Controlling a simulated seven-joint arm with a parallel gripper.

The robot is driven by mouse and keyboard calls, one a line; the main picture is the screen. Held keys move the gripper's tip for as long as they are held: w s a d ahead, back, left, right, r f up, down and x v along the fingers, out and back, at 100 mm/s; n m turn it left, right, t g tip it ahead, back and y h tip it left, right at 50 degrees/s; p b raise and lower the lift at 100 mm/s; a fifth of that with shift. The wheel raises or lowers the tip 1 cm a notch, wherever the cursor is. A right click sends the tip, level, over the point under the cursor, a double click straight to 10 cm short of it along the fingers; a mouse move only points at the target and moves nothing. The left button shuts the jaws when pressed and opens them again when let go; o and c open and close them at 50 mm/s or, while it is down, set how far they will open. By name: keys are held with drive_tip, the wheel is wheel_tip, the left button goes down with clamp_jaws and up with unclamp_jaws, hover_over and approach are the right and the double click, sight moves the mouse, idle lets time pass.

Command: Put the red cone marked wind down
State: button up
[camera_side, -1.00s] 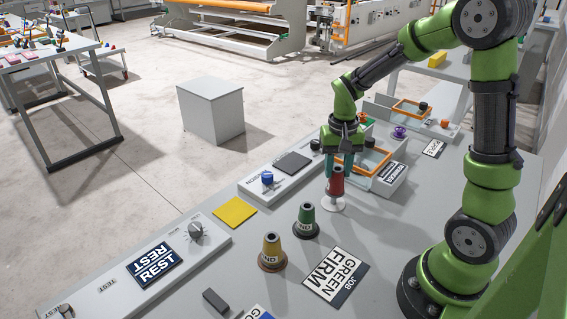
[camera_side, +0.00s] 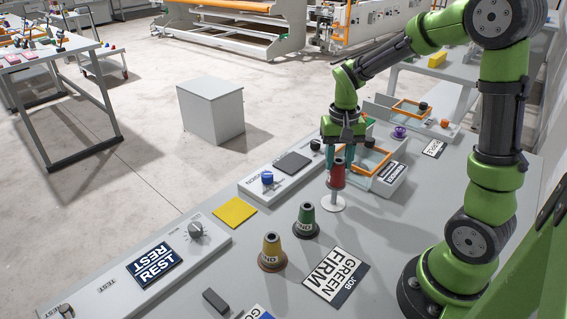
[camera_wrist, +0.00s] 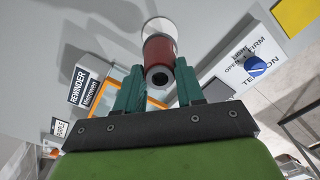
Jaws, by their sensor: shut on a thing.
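The red cone (camera_side: 337,172) is upright between the fingers of my gripper (camera_side: 340,160), which is shut on it. It is over a white round stand (camera_side: 333,204), and a pale stem shows between the cone and the disc. I cannot tell whether the cone still touches the stem. In the wrist view the red cone (camera_wrist: 158,50) sits between the teal fingers (camera_wrist: 158,90), with the white disc (camera_wrist: 157,25) beyond it. Any lettering on the red cone is not readable. A green cone (camera_side: 306,221) and a yellow cone (camera_side: 271,253) stand upright on the table, towards the front left.
An orange-framed grey unit (camera_side: 374,160) labelled "REWINDER" is just right of the gripper. A panel with a blue knob (camera_side: 267,178) lies left. A yellow square (camera_side: 234,212), a "GREEN FIRM" card (camera_side: 336,275) and a dark block (camera_side: 215,301) lie on the table.

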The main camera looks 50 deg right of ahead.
drive_tip(key=shift+w+a+f, duration=0.1)
drive_tip(key=shift+a+f, duration=0.1)
drive_tip(key=shift+a, duration=0.2)
drive_tip(key=w+a+r, duration=0.2)
drive_tip(key=w+a, duration=0.7)
drive_tip(key=w+a+r, duration=0.2)
drive_tip(key=w+a, duration=0.6)
drive_tip(key=a, duration=0.2)
wheel_tip(320, 180, down, 10)
drive_tip(key=shift+w+d+r, duration=0.15)
drive_tip(key=o, duration=1.2)
drive_tip(key=shift+c, duration=0.2)
